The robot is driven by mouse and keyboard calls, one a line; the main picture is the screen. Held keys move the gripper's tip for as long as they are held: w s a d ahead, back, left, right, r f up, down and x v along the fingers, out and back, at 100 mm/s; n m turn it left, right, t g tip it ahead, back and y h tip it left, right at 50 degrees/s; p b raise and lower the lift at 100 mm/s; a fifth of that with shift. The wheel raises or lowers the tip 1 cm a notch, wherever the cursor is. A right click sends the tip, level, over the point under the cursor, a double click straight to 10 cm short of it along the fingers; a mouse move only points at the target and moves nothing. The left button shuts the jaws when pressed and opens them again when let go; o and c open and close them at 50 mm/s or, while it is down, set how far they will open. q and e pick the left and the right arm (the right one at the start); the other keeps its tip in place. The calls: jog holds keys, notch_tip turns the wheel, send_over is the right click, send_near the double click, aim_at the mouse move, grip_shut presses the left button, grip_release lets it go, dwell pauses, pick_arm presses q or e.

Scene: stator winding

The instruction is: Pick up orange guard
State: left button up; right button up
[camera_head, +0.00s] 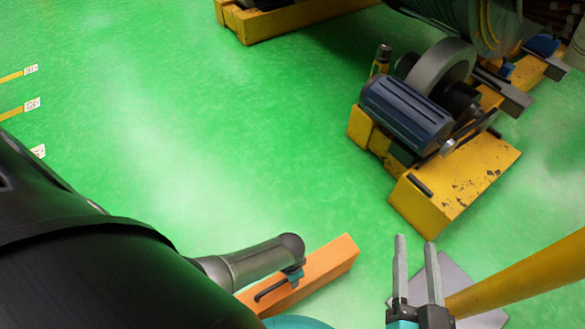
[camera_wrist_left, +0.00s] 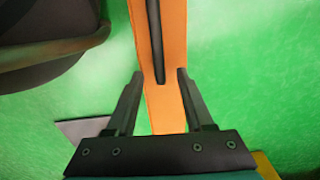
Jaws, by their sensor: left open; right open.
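The orange guard (camera_head: 335,262) is a long orange bar low over the green floor in the head view, partly hidden by my left arm. In the left wrist view the guard (camera_wrist_left: 172,50) runs down the middle, with a dark narrow bar along its face. My left gripper (camera_wrist_left: 160,75) is open, one finger on each side of the guard; whether they touch it cannot be told. In the head view the left gripper (camera_head: 264,295) is in front of the guard, partly hidden. My right gripper (camera_head: 415,243) is open and empty, right of the guard.
A yellow post (camera_head: 520,272) slants in at the right, with a grey plate (camera_head: 462,282) beside my right gripper. A yellow machine base (camera_head: 455,188) with a blue motor (camera_head: 405,112) stands at upper right. Green floor (camera_head: 200,130) is clear at left and middle.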

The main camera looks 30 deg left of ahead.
pick_arm(q)
grip_shut()
dwell(0.4)
dwell(1.0)
